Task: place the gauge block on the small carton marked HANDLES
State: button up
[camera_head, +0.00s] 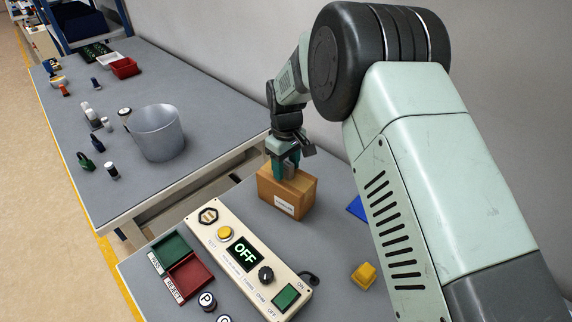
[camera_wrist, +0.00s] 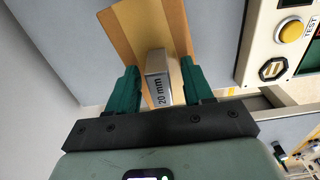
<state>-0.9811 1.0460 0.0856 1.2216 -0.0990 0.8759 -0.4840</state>
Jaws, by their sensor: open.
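The small carton (camera_head: 291,199) is a brown box with a white label, standing on the near table; the label's print is too small to read surely. Its top also shows in the wrist view (camera_wrist: 127,33). The gauge block (camera_wrist: 158,66) is a grey metal block marked 20 mm, on the carton's top in the wrist view. My gripper (camera_wrist: 160,88) is open, with a green finger on each side of the block and a gap beside it. In the head view my gripper (camera_head: 287,171) is right over the carton and hides the block.
A control panel (camera_head: 251,259) reading OFF stands in front of the carton. Green (camera_head: 171,248) and red (camera_head: 190,276) trays lie left of it. A yellow block (camera_head: 364,275) and a blue item (camera_head: 357,208) lie to the right. A grey bucket (camera_head: 158,134) stands on the far table.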

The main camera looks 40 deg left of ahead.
aim_at(287, 162)
jog(key=shift+r, duration=0.1)
notch_tip(287, 162, up, 12)
dwell(0.5)
jog(key=shift+r, duration=0.15)
jog(key=w+d+r+m+t, duration=0.1)
jog(key=w+d+r+m, duration=0.15)
jog(key=d+r, duration=0.6)
jog(key=w+d+r+m+t+y, duration=0.1)
jog(key=d+r+m, duration=0.3)
jog(key=d, duration=0.7)
jog(key=w+d+r+m+t, duration=0.1)
jog(key=w+d+r+m, duration=0.1)
jog(key=d+r, duration=0.7)
jog(key=s+d+m+t, duration=0.1)
jog(key=s+d+m, duration=0.3)
jog(key=s+d, duration=0.4)
jog(key=s+d+f+m+t+h, duration=0.1)
jog(key=s+d+m, duration=0.4)
jog(key=s+d, duration=0.4)
jog(key=d, duration=0.6)
jog(key=shift+f+t, duration=0.25)
jog(key=shift+t, duration=0.05)
